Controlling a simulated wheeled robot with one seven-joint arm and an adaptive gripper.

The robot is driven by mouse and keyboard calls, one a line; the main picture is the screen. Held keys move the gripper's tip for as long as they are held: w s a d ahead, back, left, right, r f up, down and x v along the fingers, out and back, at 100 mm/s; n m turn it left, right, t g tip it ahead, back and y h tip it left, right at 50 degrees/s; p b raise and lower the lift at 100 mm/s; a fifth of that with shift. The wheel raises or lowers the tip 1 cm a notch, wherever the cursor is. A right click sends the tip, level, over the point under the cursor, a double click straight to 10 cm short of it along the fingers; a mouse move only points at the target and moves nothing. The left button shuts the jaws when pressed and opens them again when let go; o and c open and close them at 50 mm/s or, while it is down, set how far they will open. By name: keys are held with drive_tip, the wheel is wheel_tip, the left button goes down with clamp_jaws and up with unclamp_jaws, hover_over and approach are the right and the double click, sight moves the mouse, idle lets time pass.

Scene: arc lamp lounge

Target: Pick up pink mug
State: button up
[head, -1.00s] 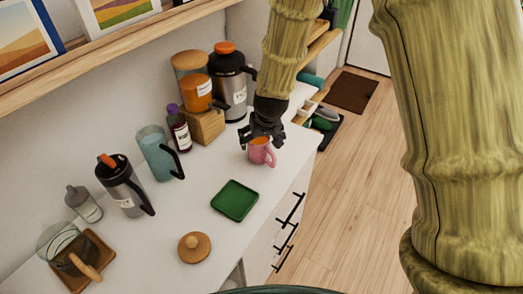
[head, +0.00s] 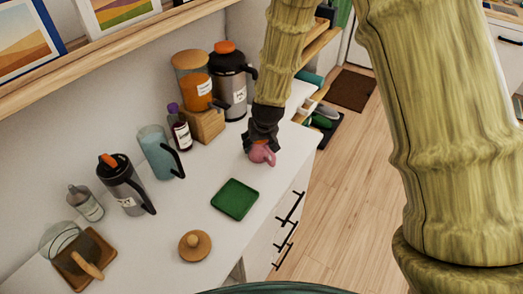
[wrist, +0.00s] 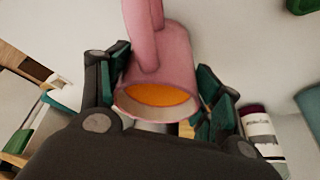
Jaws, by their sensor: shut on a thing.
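The pink mug (head: 261,154) is on the white counter near its right edge, mostly covered from above by my gripper (head: 261,143). In the wrist view the mug (wrist: 165,55) sits between the two dark green finger pads of my gripper (wrist: 165,92). The gripper is shut on the mug. Whether the mug's base touches the counter is hard to tell.
A green square tray (head: 235,199) and a round wooden lid (head: 195,246) lie on the counter (head: 165,215). A purple-capped bottle (head: 180,128), a blue pitcher (head: 155,152) and a dark flask (head: 122,180) stand left of the gripper. An orange-topped jug (head: 231,80) stands behind.

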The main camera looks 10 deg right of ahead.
drive_tip(key=shift+c, duration=1.4)
drive_tip(key=shift+r, duration=0.1)
